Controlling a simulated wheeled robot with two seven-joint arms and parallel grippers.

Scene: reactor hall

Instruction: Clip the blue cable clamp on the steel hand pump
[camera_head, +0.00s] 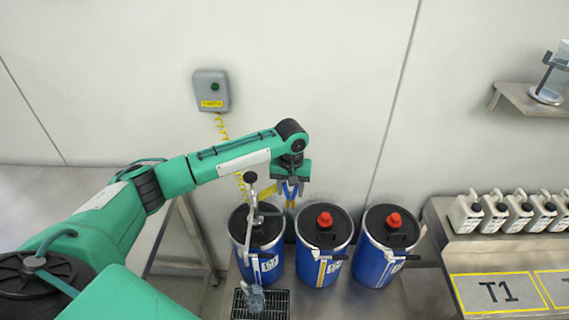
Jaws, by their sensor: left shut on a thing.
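The steel hand pump (253,218) stands upright on the leftmost blue drum (270,262), with a dark knob at its top. My left gripper (291,184) points down to the right of the pump, above and behind the drums. It is shut on the blue cable clamp (291,190), which shows blue with orange ends below the fingers. The clamp appears apart from the pump. A yellow coiled cable (221,128) hangs from a grey wall box (211,91) towards the clamp; my arm hides part of it. My right gripper is out of view.
Two more blue drums with red caps (325,219) (394,220) stand to the right. A grate (279,304) with a blurred blue-grey object (255,298) lies in front of the left drum. A steel bench (440,270) with several white canisters (493,212) is at right.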

